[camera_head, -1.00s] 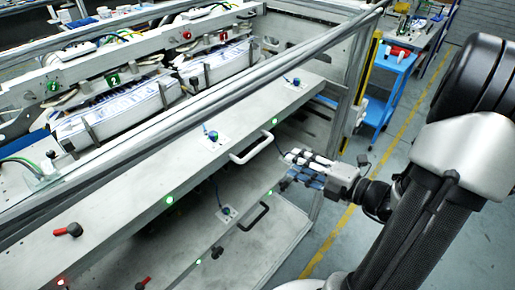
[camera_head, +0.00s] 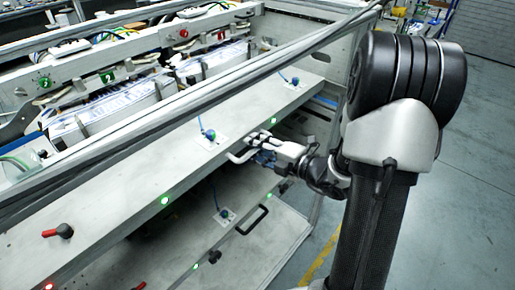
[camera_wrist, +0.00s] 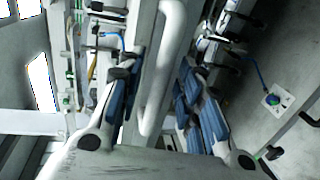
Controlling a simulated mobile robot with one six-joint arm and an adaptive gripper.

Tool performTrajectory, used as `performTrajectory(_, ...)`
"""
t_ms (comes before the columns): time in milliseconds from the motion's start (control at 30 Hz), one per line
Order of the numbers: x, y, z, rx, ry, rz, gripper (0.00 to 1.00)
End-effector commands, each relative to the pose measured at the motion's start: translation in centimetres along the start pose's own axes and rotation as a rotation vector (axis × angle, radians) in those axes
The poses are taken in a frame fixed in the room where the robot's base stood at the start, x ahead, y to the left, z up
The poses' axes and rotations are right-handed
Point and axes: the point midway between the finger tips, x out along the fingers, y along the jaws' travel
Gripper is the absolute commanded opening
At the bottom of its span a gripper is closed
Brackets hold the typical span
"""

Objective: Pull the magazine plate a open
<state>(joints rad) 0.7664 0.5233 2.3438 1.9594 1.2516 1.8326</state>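The upper magazine plate (camera_head: 130,185) is a long grey panel with a white bar handle (camera_head: 238,157) on its front edge; I see no label naming it plate a. My gripper (camera_head: 262,148) is at the right part of this handle. In the wrist view the white handle (camera_wrist: 168,65) runs between the two blue-padded fingers of my gripper (camera_wrist: 160,95). The fingers are spread, one on each side of the bar, and look apart from it. In the head view my gripper hides the handle's right end.
A lower plate (camera_head: 175,262) with a black handle (camera_head: 253,220) lies below. A red-and-black lever (camera_head: 60,231) sits at the upper plate's left. A frame rail (camera_head: 200,100) crosses above the plate. Open floor (camera_head: 460,200) lies to the right.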

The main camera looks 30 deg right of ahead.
Motion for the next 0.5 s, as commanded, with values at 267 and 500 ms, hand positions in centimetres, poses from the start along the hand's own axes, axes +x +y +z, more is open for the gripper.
performTrajectory(267,-0.03,0.01,0.00,0.000,0.000,0.000,0.22)
performTrajectory(500,-0.04,0.01,-0.01,-0.001,0.001,0.000,0.06)
